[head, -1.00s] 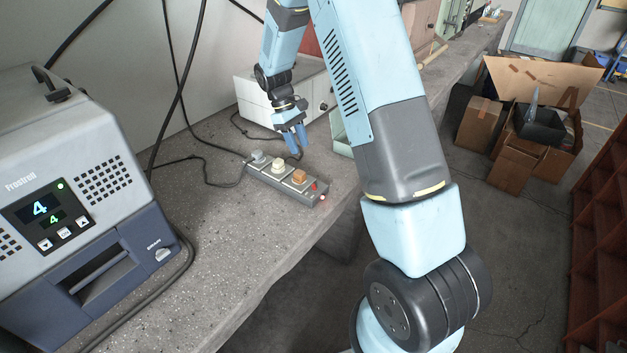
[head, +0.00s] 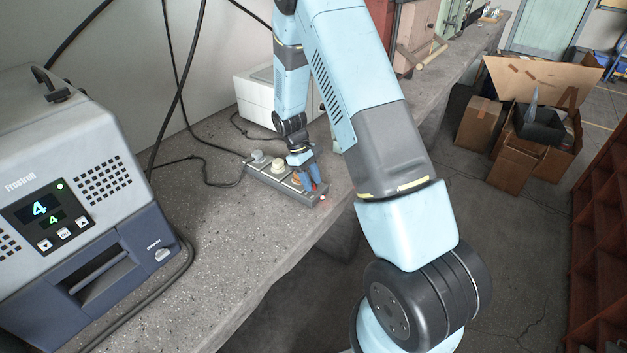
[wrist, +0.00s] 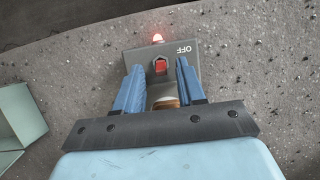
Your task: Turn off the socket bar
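The grey socket bar (head: 268,177) lies on the concrete bench, with several plugs along it. Its red switch (wrist: 160,65) shows in the wrist view at the bar's end, beside the printed word OFF. A small red lamp (wrist: 157,38) glows at that end; it also shows in the head view (head: 323,198). My gripper (wrist: 158,72) is over this end of the bar, its two blue fingers apart on either side of the switch with nothing held between them. A brown plug (wrist: 166,103) is partly hidden by the gripper body. In the head view the fingers (head: 312,187) partly cover the bar's end.
A grey Frostrell machine (head: 80,190) with a lit display stands at the left. A white box (head: 262,98) stands behind the bar. Black cables (head: 195,160) run over the bench. The bench edge is close to the bar's switch end.

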